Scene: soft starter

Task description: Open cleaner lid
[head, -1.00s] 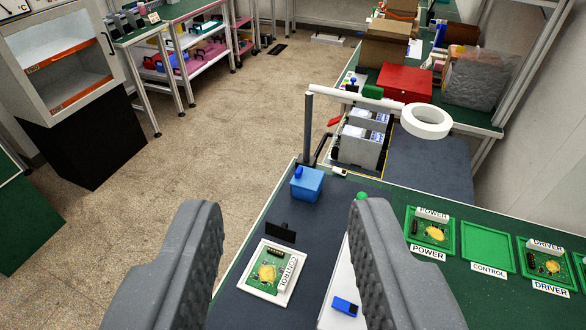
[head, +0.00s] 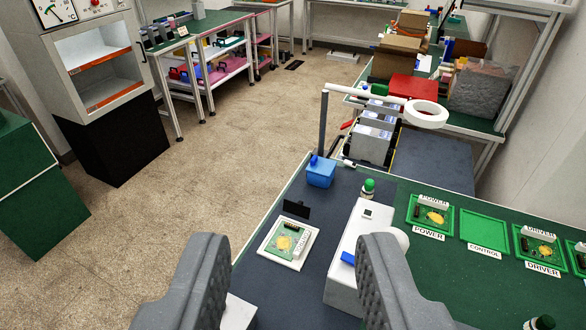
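My gripper (head: 296,245) is open, its two grey ribbed fingers wide apart at the bottom of the head view, with nothing between them. No label names the cleaner, so I cannot tell for sure which thing it is. A small blue box with a blue knob on top (head: 320,173) stands on the dark mat, ahead of the fingers. A white bottle with a green cap (head: 368,190) stands upright to its right. A long white box (head: 352,235) lies nearer, partly hidden by the right finger. The gripper touches none of these.
A CONTROL circuit board (head: 287,243) lies on a white plate, with a small black upright piece (head: 297,209) behind it. Green trays labelled POWER (head: 431,215), CONTROL (head: 484,231) and DRIVER (head: 541,247) line the right. A white-ringed lamp (head: 426,114) overhangs the bench. Open floor lies left.

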